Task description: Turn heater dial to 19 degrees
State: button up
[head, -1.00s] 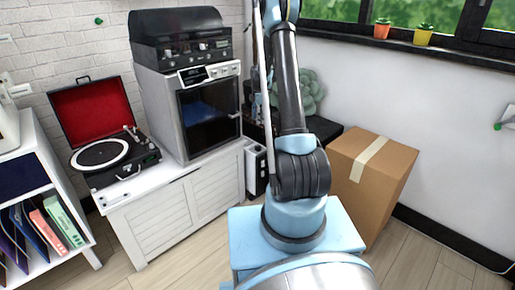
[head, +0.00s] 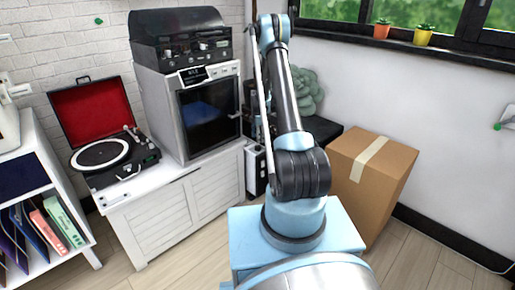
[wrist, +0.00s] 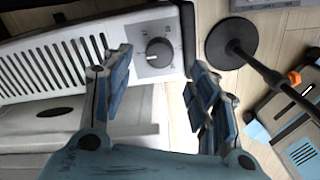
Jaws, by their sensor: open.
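The heater (wrist: 50,62) is white with rows of dark slots and lies across the upper left of the wrist view. Its dial (wrist: 159,52) is a round dark grey knob on a light square panel at the heater's right end. The markings are too small to read. My gripper (wrist: 158,78) is open and empty, with one blue finger on each side of the dial in the picture. The dial shows in the gap, and I see no contact. In the head view my arm hides the gripper, and a narrow white end (head: 256,170), seemingly the heater's, shows beside the cabinet.
A black round base with a pole (wrist: 232,43) stands right of the heater. In the head view a white cabinet (head: 175,215) stands left of my arm and a cardboard box (head: 385,190) right of it. Bare wooden floor lies in front of the cabinet.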

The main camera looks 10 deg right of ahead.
aim_at(258, 146)
jog(key=shift+f, duration=3.3)
jog(key=c, duration=1.1)
jog(key=shift+a, duration=0.1)
